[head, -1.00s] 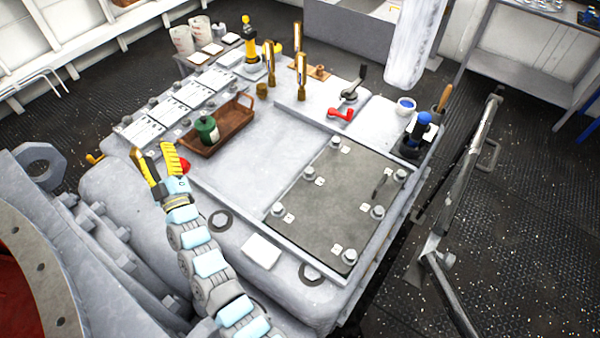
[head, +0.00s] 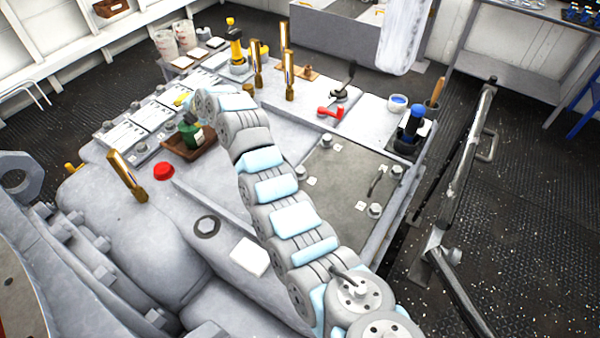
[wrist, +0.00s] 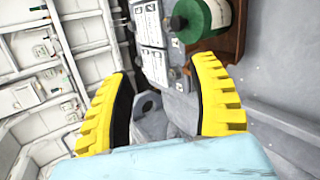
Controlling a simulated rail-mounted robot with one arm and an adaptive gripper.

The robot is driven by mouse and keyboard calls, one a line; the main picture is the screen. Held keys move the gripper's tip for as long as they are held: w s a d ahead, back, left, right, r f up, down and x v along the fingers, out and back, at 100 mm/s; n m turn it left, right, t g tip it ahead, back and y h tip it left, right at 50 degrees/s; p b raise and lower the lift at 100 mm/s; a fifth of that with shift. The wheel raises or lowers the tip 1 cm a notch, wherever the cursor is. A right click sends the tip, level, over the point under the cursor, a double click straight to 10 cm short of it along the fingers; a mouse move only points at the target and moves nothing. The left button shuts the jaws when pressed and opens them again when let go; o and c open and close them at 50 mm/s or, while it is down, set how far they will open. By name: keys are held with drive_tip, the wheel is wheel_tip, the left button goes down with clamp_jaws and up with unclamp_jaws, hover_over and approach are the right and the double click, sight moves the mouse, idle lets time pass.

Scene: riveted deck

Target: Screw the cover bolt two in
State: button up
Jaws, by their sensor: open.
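The dark square cover plate (head: 335,190) lies on the grey housing. Bolts with hex heads show along its edge, at the back (head: 326,140), the left (head: 300,171) and the right front (head: 375,210), with small white tags beside them. My arm hides the plate's left front part. I cannot read which bolt is number two. My gripper (wrist: 163,68) is open and empty in the wrist view, its yellow fingers spread. In the head view only a yellow bit of it (head: 181,100) shows past my arm, near the white plates at the back left, away from the cover.
A brown tray (head: 175,146) with a green canister (head: 192,132) stands below my wrist. Upright brass posts (head: 287,68) stand behind; another brass post (head: 127,175) and a red knob (head: 163,171) are at left. A red-handled tool (head: 330,112) and dark holder (head: 409,140) stand at back right.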

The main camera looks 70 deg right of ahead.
drive_tip(key=s+d+n+g+y+b, duration=0.1)
drive_tip(key=s+d+n+g, duration=0.15)
drive_tip(key=s, duration=0.65)
drive_tip(key=s+d+n+g+y+b, duration=0.1)
drive_tip(key=s+n+g+b, duration=0.15)
drive_tip(key=s, duration=0.65)
drive_tip(key=n+g+y, duration=0.2)
drive_tip(key=n+g, duration=0.1)
drive_tip(key=g, duration=0.2)
approach(300, 169)
wheel_tip(300, 169, down, 10)
drive_tip(key=shift+s+d+r+p, duration=0.1)
drive_tip(key=shift+d+p, duration=0.05)
drive_tip(key=shift+p, duration=0.55)
clamp_jaws()
